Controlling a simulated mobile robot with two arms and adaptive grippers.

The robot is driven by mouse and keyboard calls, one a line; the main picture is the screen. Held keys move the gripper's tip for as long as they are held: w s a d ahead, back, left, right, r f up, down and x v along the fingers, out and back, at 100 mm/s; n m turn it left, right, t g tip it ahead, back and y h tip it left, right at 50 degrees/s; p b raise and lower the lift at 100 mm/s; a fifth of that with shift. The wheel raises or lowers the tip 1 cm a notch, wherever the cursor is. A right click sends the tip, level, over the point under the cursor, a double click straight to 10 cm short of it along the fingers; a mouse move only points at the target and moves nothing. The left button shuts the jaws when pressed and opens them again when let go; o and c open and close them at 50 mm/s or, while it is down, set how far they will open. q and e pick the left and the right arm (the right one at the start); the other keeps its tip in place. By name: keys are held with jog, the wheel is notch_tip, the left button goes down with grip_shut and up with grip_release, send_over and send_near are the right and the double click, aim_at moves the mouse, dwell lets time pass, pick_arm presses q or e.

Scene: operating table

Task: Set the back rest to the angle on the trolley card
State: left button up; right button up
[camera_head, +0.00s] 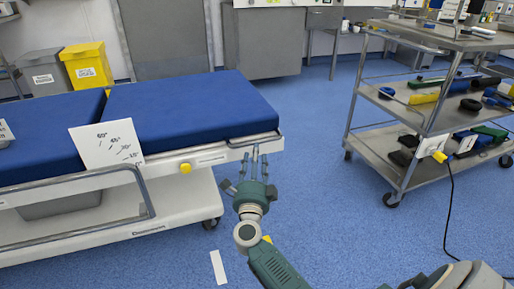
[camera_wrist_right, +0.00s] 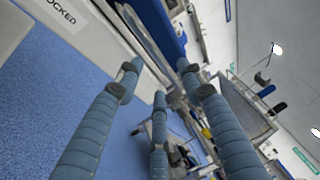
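The operating table has a blue back rest section (camera_head: 195,108) at its right end and another blue section (camera_head: 38,135) to the left; both look about flat. A white plate with angle marks (camera_head: 106,146) stands at the table's near side by the joint. A yellow knob (camera_head: 185,168) sits on the side rail beside a small label. A white card (camera_head: 452,9) stands on the trolley's top; I cannot read it. My right gripper (camera_head: 253,160) is open and empty just off the table's right end, near the end bar (camera_head: 255,141). Its spread fingers show in the wrist view (camera_wrist_right: 160,90).
The steel trolley (camera_head: 425,120) carries several dark, yellow and green items on its shelves. A yellow bin (camera_head: 87,66) and a grey bin (camera_head: 45,72) stand behind the table. Blue floor (camera_head: 310,150) is clear between table and trolley. A cable trails from the trolley.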

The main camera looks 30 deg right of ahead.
jog(key=b+x, duration=0.1)
jog(key=x, duration=0.5)
jog(key=shift+w+d+b, duration=0.15)
jog(key=shift+b, duration=0.2)
jog(key=shift+c, duration=0.3)
grip_shut()
